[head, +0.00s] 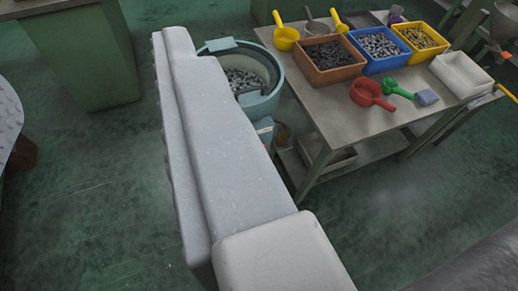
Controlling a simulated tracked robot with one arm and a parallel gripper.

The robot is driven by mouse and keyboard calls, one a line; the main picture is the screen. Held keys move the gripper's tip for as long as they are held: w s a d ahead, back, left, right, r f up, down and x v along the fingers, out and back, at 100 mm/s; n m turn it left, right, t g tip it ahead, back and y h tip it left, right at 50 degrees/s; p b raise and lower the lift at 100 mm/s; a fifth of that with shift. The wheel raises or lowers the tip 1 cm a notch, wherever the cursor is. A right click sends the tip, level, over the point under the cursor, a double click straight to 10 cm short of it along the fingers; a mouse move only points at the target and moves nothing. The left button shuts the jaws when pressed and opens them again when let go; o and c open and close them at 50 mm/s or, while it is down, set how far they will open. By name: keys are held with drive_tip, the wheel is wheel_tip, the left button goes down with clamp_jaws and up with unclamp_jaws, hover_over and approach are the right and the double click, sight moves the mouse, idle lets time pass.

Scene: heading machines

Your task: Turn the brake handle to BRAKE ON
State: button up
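The brake handle does not show in this view, nor does any BRAKE ON marking. A long, pale grey, speckled form (235,165) with rounded edges runs from the upper middle to the bottom, close to the camera. It seems to be part of my gripper and arm, but no separate fingertips or gap can be made out. Nothing is seen held.
A bowl (262,107) of small metal parts stands partly behind the grey form. To the right, a metal table (335,104) bears orange (328,74), blue (384,62) and yellow (428,52) bins, plus scoops. A green cabinet (85,60) stands upper left. Green floor (95,215) is open lower left.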

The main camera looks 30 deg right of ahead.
drive_tip(key=w+d+f+m+h+b, duration=0.1)
drive_tip(key=w+d+f, duration=0.4)
drive_tip(key=w+f, duration=0.25)
drive_tip(key=w+d+f+m+h+b, duration=0.1)
drive_tip(key=w+d+f+b, duration=0.1)
drive_tip(key=w+d+f, duration=0.35)
drive_tip(key=w+d+f+b, duration=0.1)
drive_tip(key=w+d+f, duration=0.25)
drive_tip(key=f, duration=0.35)
drive_tip(key=w+d+f+b, duration=0.1)
drive_tip(key=w+d+f, duration=0.1)
drive_tip(key=w+f, duration=0.4)
drive_tip(key=w+d+f, duration=0.2)
drive_tip(key=w+f, duration=0.1)
drive_tip(key=f, duration=0.4)
drive_tip(key=s+d+f+m+t+y+b, duration=0.1)
drive_tip(key=s+d+f+m+b, duration=0.15)
drive_tip(key=f, duration=1.65)
drive_tip(key=s+d+f+m+t+y+b, duration=0.2)
drive_tip(key=d+f+b, duration=0.15)
drive_tip(key=f, duration=1.65)
drive_tip(key=w+b, duration=0.2)
drive_tip(key=w, duration=1.2)
drive_tip(key=shift+a+b, duration=0.1)
drive_tip(key=shift+b, duration=0.25)
drive_tip(key=shift+r, duration=0.1)
clamp_jaws()
